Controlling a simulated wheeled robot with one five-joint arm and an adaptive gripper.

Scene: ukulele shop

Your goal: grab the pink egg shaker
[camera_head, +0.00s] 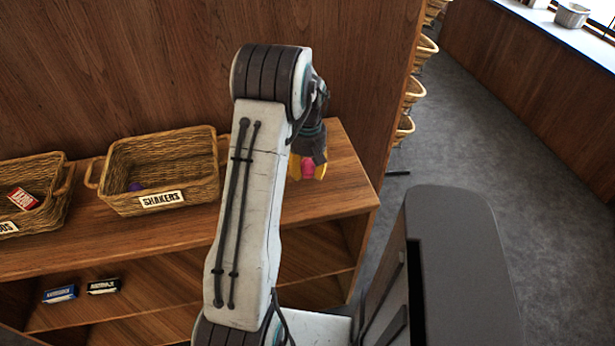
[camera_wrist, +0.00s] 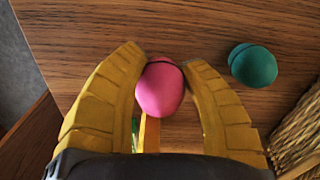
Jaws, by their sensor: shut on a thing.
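The pink egg shaker (camera_wrist: 160,90) is between the two yellow fingers of my gripper (camera_wrist: 161,75) in the wrist view, with wooden shelf surface behind it. The fingers are shut on its sides. In the head view, the pink egg (camera_head: 308,167) shows partly between the yellow fingertips of my gripper (camera_head: 308,168), over the right end of the wooden shelf. My arm hides part of the gripper there. I cannot tell whether the egg still touches the shelf.
A green egg shaker (camera_wrist: 254,65) lies on the wood right of the pink one. A wicker basket labelled SHAKERS (camera_head: 205,180) stands left of my arm, holding something purple (camera_head: 135,187). Another basket (camera_head: 48,212) is further left. A wooden panel (camera_head: 180,60) rises behind the shelf.

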